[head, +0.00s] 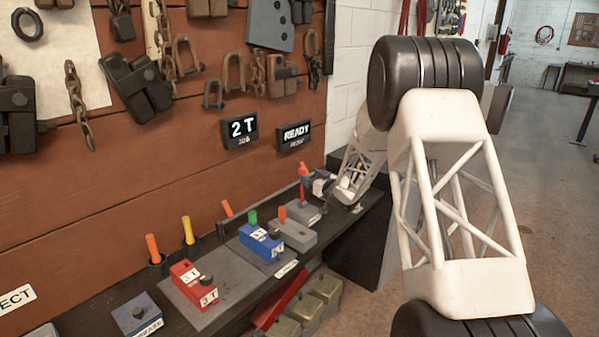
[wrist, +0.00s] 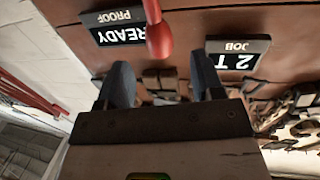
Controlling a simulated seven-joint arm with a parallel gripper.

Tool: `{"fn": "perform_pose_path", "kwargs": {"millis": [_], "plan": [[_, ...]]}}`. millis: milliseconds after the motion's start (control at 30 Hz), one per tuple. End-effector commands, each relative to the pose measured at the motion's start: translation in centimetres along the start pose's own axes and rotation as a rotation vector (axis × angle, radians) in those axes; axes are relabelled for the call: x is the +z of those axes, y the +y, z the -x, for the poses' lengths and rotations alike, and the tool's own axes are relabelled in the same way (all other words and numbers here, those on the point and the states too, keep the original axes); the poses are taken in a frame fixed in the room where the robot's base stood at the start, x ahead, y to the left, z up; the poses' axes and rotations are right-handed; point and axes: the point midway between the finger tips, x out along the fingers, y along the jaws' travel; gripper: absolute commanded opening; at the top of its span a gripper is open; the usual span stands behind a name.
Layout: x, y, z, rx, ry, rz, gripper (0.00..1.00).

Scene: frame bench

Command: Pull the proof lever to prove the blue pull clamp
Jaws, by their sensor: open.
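The proof lever (head: 303,172) is a red upright handle at the far right end of the bench, and its red knob also shows in the wrist view (wrist: 159,42). My gripper (head: 316,184) is open close beside the lever. In the wrist view its two blue-grey fingers (wrist: 162,76) stand apart, with the knob in line with the gap and beyond the fingertips. No contact can be made out. The blue pull clamp (head: 260,243) sits mid-bench with a green peg behind it, apart from my gripper.
Wall signs read 2 T (head: 240,129) and READY (head: 294,136). Chains and shackles hang above.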

Motion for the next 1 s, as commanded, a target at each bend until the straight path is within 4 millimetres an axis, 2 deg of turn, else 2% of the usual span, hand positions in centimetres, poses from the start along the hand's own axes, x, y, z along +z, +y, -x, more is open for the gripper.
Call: {"fn": "perform_pose_path", "kwargs": {"millis": [567,1000], "plan": [[0.0,0.0,-0.7,-0.002,0.001,0.000,0.61],[0.1,-0.1,-4.8,-0.002,0.000,0.000,0.61]]}}
